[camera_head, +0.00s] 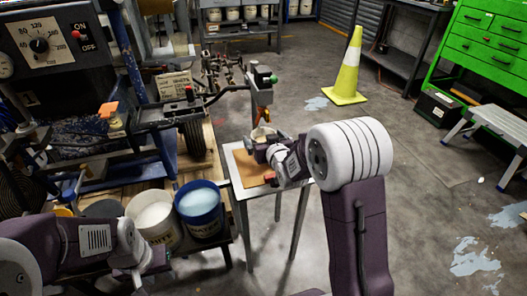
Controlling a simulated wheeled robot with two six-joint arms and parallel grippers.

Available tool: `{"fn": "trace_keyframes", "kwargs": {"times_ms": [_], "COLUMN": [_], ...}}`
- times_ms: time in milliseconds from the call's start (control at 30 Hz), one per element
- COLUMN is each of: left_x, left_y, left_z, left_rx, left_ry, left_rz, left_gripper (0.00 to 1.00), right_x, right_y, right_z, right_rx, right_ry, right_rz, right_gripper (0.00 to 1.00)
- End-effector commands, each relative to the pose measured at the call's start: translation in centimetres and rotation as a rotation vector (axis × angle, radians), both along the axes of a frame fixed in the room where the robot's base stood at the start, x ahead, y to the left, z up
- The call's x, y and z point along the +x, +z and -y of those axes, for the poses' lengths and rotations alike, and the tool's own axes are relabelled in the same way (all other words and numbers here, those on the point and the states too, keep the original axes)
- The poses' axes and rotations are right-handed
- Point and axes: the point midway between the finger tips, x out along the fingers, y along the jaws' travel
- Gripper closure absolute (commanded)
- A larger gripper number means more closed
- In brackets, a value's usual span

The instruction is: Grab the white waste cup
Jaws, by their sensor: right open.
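A small whitish cup (263,132) shows at the small table, partly hidden by my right gripper (261,148). My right gripper is open, at or just in front of the cup; I cannot tell whether its fingers touch or surround it. An orange spray tip sits just above the cup, under a grey post with a green knob. My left gripper (136,276) is low at the left, near the front of the paint buckets, and its fingers are too unclear to read.
A small metal table (243,190) with a brown board stands under my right gripper. A white bucket (153,214) and a blue bucket (199,207) stand left of it. The striper machine (195,140) is behind. A yellow cone (348,70) stands on open floor at the back right.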

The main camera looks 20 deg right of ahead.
Motion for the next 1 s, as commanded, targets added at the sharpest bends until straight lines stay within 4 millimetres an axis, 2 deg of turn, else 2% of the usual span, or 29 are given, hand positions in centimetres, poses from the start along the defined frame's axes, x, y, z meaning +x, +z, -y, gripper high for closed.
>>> {"fn": "trace_keyframes", "kwargs": {"times_ms": [233, 267, 500, 600, 833, 1000], "left_x": [0.0, 0.0, 0.0, 0.0, 0.0, 0.0], "left_y": [-0.1, -0.1, -0.1, -0.1, 0.0, 0.9], "left_z": [0.0, 0.0, 0.0, 0.0, 0.0, 0.0], "left_rx": [0.0, 0.0, 0.0, 0.0, 0.0, 0.0], "left_ry": [0.0, 0.0, 0.0, 0.0, 0.0, 0.0], "left_rz": [0.0, 0.0, 0.0, 0.0, 0.0, 0.0], "left_gripper": [0.62, 0.62, 0.62, 0.62, 0.62, 0.62], "right_x": [0.5, 0.5, 0.5, 0.5, 0.5, 0.9], "right_y": [-0.1, -0.1, -0.1, 0.1, 0.2, 1.2], "right_z": [0.0, 0.0, 0.0, 0.0, 0.0, -0.1], "right_rx": [0.0, 0.0, 0.001, 0.001, 0.001, 0.0], "right_ry": [0.0, 0.0, 0.0, 0.0, 0.0, 0.0], "right_rz": [-0.001, -0.001, -0.001, 0.003, 0.003, 0.005], "right_gripper": [0.01, 0.04, 0.71, 0.96, 0.96, 0.96]}}
